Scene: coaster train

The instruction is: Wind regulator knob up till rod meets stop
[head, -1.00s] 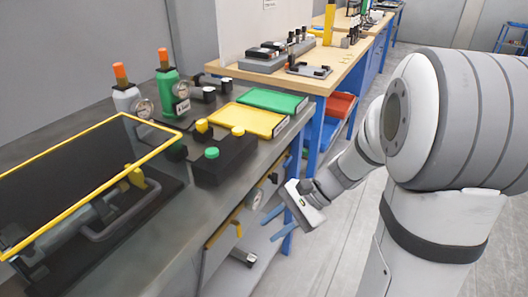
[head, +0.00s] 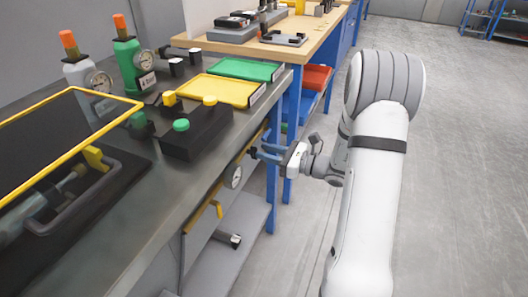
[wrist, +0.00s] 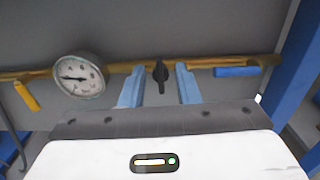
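In the wrist view a small black knob (wrist: 160,73) sits on a brass pipe (wrist: 125,68) along the bench front. My gripper (wrist: 158,88) is open, with its two blue fingers on either side of the knob and a gap to each. I cannot tell whether the fingertips reach as far as the knob. A round pressure gauge (wrist: 79,75) is left of the gripper; it also shows in the head view (head: 234,177). My gripper (head: 253,153) points at the bench front in the head view. I cannot make out the rod or the stop.
A yellow lever (wrist: 27,95) is at the far left of the pipe and a blue handle (wrist: 237,71) at the right. A blue bench leg (wrist: 292,70) stands right of them. On the bench are a black button box (head: 196,132) and a yellow tray (head: 218,91). Floor right of my arm is clear.

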